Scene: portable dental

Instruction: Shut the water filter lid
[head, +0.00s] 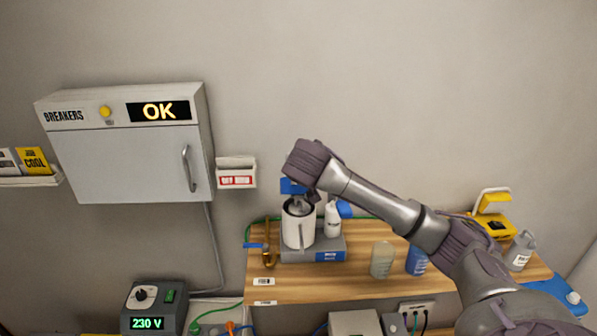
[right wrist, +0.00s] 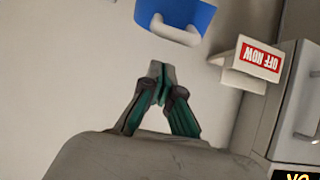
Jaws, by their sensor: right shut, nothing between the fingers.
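The water filter is a white canister (head: 292,232) with a dark rim, standing on a grey base on the wooden shelf. Its blue lid (head: 290,187) stands raised above and behind the rim, partly hidden by my right wrist. In the right wrist view the blue lid (right wrist: 175,14) shows a white handle, just beyond and apart from my right gripper (right wrist: 158,72). That gripper is shut and empty. In the head view my right wrist is above the canister, and the fingers are hard to make out. My left gripper is not in view.
A white bottle (head: 332,222) stands close right of the canister, and a brass tap (head: 267,250) close left. A red-labelled wall holder (head: 236,173) and the breaker cabinet (head: 130,160) are to the left. More bottles (head: 382,260) stand further right on the shelf (head: 350,286).

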